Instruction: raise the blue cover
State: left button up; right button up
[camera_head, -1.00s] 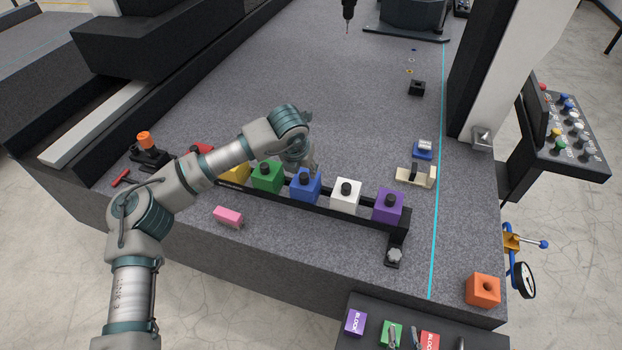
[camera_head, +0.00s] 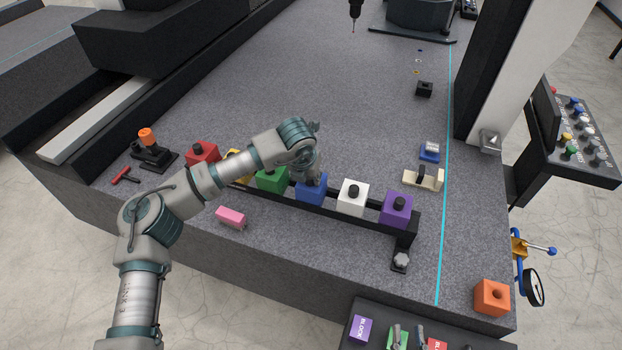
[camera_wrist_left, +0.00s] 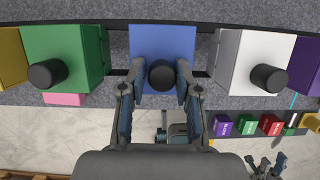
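The blue cover (camera_head: 311,190) is a blue block with a black knob, standing in a row of coloured covers on a black rail. It also shows in the left wrist view (camera_wrist_left: 162,45), with its knob (camera_wrist_left: 161,76) between my fingers. My left gripper (camera_head: 314,178) is above the blue cover and hides its knob in the head view. In the left wrist view my left gripper (camera_wrist_left: 161,72) has its fingers apart, one on each side of the knob with gaps. My right gripper (camera_head: 406,328) shows only as two separated fingertips at the bottom edge.
Green (camera_head: 271,179) and white (camera_head: 352,197) covers stand close on either side. A purple cover (camera_head: 396,209) is at the right end; red (camera_head: 202,153) and yellow ones are left. A pink block (camera_head: 231,216) lies in front. The granite behind the row is mostly clear.

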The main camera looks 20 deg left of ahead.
aim_at(307, 189)
pick_arm(q)
grip_shut()
jog(key=o, duration=0.8)
grip_release()
jog(key=shift+d, duration=0.2)
jog(key=shift+o, duration=0.6)
jog(key=shift+d, duration=0.1)
jog(key=shift+a, duration=0.3)
jog(key=shift+a+r, duration=0.1)
jog(key=shift+r, duration=0.1)
jog(key=p+v, duration=0.1)
jog(key=v, duration=0.1)
jog(key=p+v, duration=0.3)
jog(key=v, duration=0.1)
jog(key=shift+d+p, duration=0.3)
jog(key=shift+d, duration=0.05)
jog(key=shift+f, duration=0.2)
jog(key=shift+w+a, duration=0.1)
jog(key=shift+a, duration=0.1)
pick_arm(e)
notch_tip(307, 189, up, 6)
jog(key=shift+d+r+t, duration=0.2)
jog(key=shift+t, duration=0.1)
